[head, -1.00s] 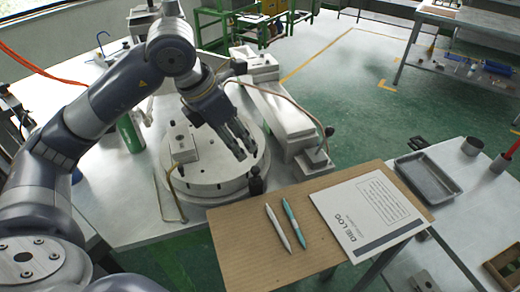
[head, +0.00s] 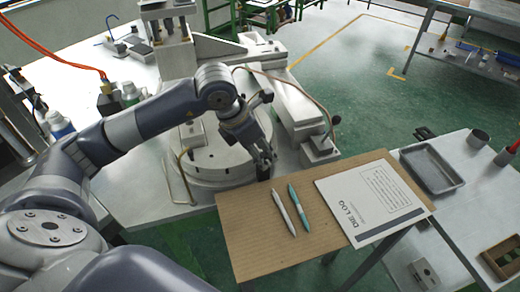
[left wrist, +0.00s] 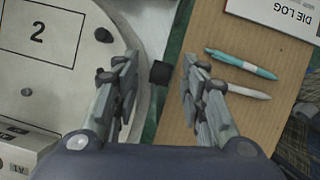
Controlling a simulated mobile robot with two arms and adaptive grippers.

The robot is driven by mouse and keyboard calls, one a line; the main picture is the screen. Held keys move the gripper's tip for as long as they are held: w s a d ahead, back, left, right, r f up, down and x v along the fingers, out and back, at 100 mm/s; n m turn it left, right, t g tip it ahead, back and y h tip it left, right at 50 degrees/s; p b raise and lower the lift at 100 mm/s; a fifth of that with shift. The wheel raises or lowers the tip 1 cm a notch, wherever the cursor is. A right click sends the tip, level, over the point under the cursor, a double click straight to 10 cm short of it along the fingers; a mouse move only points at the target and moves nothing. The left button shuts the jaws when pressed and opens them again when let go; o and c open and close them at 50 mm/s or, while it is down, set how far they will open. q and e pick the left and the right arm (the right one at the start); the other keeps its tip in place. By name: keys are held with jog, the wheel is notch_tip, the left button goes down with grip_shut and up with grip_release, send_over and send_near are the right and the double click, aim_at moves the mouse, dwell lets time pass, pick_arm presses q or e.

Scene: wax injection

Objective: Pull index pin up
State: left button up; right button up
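The index pin has a black knob (head: 263,172) at the front right edge of the round grey turntable (head: 215,170). In the left wrist view the dark square top of the knob (left wrist: 161,73) shows between the fingertips, beside the turntable rim. My left gripper (head: 263,157) is open and points down just over the knob. In the left wrist view its two fingers (left wrist: 160,82) stand apart on either side of the knob, with gaps visible. The height between fingertips and knob is hard to tell. My right gripper is not in view.
A brown board (head: 255,235) with two pens (head: 291,210) and a die log sheet (head: 370,203) lies close to the right. A grey block (head: 192,135) sits on the turntable. A metal tray (head: 432,168) is farther right.

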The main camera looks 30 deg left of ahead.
pick_arm(q)
grip_shut()
jog(key=shift+r, duration=0.9)
jog(key=shift+w+r, duration=0.1)
jog(key=shift+c, duration=0.6)
grip_release()
jog(key=shift+r, duration=0.1)
jog(key=shift+o, duration=0.6)
jog(key=v, duration=1.2)
jog(key=shift+s, duration=0.2)
